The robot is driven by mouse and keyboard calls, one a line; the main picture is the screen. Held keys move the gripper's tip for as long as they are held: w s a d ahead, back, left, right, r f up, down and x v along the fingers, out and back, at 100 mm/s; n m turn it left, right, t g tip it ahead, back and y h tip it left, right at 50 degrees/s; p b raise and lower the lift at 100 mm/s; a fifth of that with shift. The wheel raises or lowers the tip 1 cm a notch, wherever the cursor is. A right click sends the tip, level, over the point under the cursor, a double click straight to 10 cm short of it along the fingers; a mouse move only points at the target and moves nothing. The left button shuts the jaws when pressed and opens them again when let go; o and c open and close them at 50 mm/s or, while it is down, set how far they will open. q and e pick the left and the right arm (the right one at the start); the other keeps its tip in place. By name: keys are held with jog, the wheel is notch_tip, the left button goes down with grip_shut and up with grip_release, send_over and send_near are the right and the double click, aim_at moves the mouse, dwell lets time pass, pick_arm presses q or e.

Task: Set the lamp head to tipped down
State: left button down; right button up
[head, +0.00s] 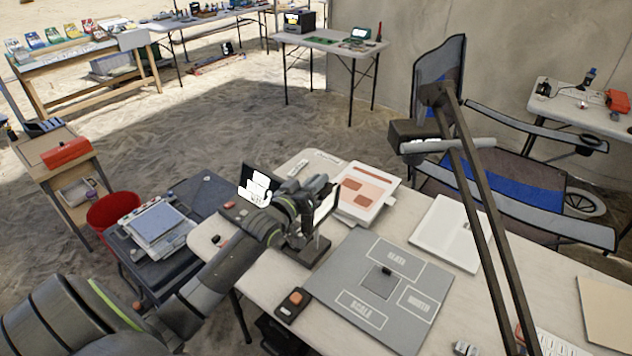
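The desk lamp's two dark parallel arm bars (478,205) rise from the lower right of the head view and lean up to the left. At their top is the lamp head (408,135), a dark block with a grey bar reaching right; its exact tilt is hard to judge. My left arm comes in from the lower left. My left gripper (308,203) is over the table's left part, by a small upright screen, well left of and below the lamp head. Its fingers are not clear against the screen and stand. My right gripper is out of view.
A grey sorting mat (345,268) with labelled areas lies on the white table (320,160). A small box with an orange button (294,303), a white tray (443,228) and a white-and-orange case (366,192) lie around it. A folding chair (540,190) stands behind the lamp.

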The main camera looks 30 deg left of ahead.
pick_arm(q)
jog(key=c, duration=1.5)
grip_release()
jog(key=shift+f, duration=0.4)
jog(key=shift+r, duration=0.1)
jog(key=shift+r, duration=0.1)
jog(key=s, duration=1.1)
jog(key=s+a, duration=0.1)
jog(key=s, duration=0.5)
jog(key=shift+s+b, duration=0.15)
jog(key=shift+b, duration=0.25)
